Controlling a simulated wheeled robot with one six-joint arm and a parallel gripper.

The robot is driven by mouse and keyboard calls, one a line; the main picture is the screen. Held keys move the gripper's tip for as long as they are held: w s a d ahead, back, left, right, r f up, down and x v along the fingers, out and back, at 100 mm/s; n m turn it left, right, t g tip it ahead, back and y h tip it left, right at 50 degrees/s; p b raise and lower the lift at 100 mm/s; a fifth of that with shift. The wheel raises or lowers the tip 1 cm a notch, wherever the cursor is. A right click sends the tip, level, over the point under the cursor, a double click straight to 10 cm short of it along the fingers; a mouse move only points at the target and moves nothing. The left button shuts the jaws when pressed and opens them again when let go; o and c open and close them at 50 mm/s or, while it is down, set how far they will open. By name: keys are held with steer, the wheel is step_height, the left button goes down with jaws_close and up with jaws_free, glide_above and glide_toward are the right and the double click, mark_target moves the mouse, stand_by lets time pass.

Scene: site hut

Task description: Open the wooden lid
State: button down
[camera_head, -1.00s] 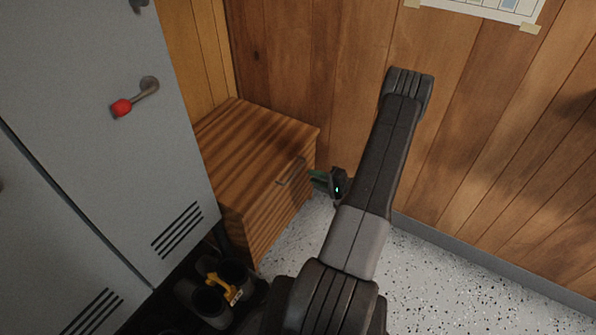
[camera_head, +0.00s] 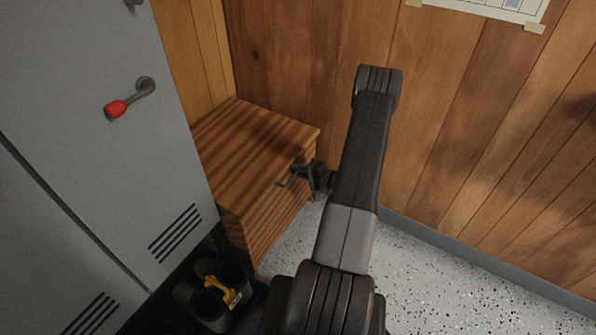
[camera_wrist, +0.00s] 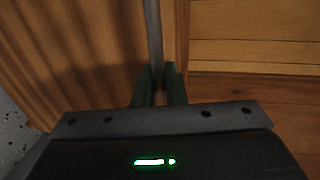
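The wooden lid (camera_head: 240,133) is the striped brown top of a low wooden chest (camera_head: 258,222) and lies closed on it. A thin grey bar handle (camera_head: 282,184) is at the lid's front edge. My gripper (camera_head: 299,173) is at the right end of this handle, partly hiding it. In the wrist view, the two green fingers of my gripper (camera_wrist: 159,82) stand a little apart. The grey handle (camera_wrist: 154,32) runs in line with the narrow gap between them. A slim gap shows beside the right finger; contact is not clear.
A grey locker (camera_head: 110,110) with a red-tipped handle (camera_head: 118,107) stands close at the left. Dark boots (camera_head: 207,302) with a yellow item sit before the chest. The panelled wall is behind; speckled floor (camera_head: 440,270) is clear at the right.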

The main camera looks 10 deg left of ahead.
steer(key=w+a+r+g+h+p, duration=0.15)
steer(key=a+r+h+p, duration=0.3)
steer(key=r+p, duration=0.8)
steer(key=w+a+r+g+h+p, duration=0.2)
steer(key=a+r+p, duration=0.45)
steer(key=r, duration=1.05)
steer(key=w+a+r+p, duration=0.3)
steer(key=a+r, duration=0.2)
steer(key=a, duration=0.3)
steer(key=w+a+r+p, duration=0.3)
steer(key=a+r+p, duration=0.1)
steer(key=a, duration=0.4)
steer(key=w+a+r+p, duration=0.3)
steer(key=a+r, duration=0.3)
steer(key=a, duration=0.3)
steer(key=shift+w+r+t+p, duration=0.25)
steer(key=shift+r+t+p, duration=0.15)
steer(key=shift+p, duration=0.2)
steer(key=shift+f+h, duration=0.1)
steer(key=shift+h, duration=0.15)
steer(key=c, duration=1.6)
jaws_free()
